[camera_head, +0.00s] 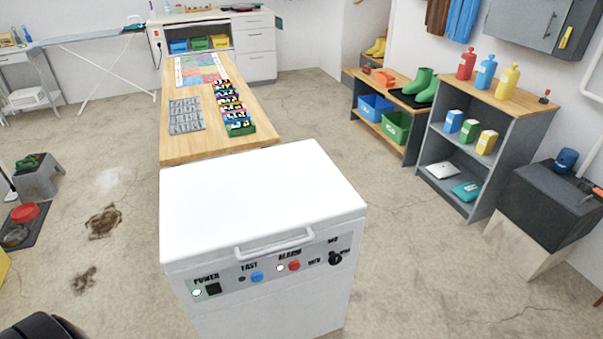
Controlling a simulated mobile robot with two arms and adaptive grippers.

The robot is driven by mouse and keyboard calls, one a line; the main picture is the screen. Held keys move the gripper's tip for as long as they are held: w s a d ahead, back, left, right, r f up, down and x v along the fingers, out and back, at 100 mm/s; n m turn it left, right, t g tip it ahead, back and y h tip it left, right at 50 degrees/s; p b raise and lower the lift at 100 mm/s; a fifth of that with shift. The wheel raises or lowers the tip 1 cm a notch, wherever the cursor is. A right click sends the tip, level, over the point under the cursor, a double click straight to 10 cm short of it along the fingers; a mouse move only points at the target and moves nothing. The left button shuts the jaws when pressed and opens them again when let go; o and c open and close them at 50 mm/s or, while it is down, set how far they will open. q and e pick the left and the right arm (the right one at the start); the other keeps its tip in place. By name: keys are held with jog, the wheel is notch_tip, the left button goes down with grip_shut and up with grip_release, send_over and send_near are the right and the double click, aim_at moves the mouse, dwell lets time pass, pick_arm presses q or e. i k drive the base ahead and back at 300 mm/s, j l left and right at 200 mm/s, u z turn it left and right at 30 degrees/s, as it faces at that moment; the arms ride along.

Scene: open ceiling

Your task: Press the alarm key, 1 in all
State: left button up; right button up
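A white chest freezer (262,200) with a closed lid and a front handle (275,246) stands in the near middle. Its front carries a grey control panel. The red alarm key (294,266) sits under the label ALARM, with a pale, lit-looking lamp (281,268) to its left. A blue key (257,277) is under FAST, with a dark lamp (242,279) beside it. A black switch (213,289) is under POWER, with a pale lit-looking lamp (197,293). A black dial (335,258) is at the panel's right. Neither gripper shows.
A wooden table (185,150) stands directly behind the freezer. A shelf unit (519,100) with bottles and cartons is at the right, beside a dark box (551,207). Open concrete floor (430,270) lies right of the freezer. A grey step stool (38,180) is at the left.

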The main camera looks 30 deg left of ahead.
aim_at(295, 265)
jog(key=u, duration=1.15)
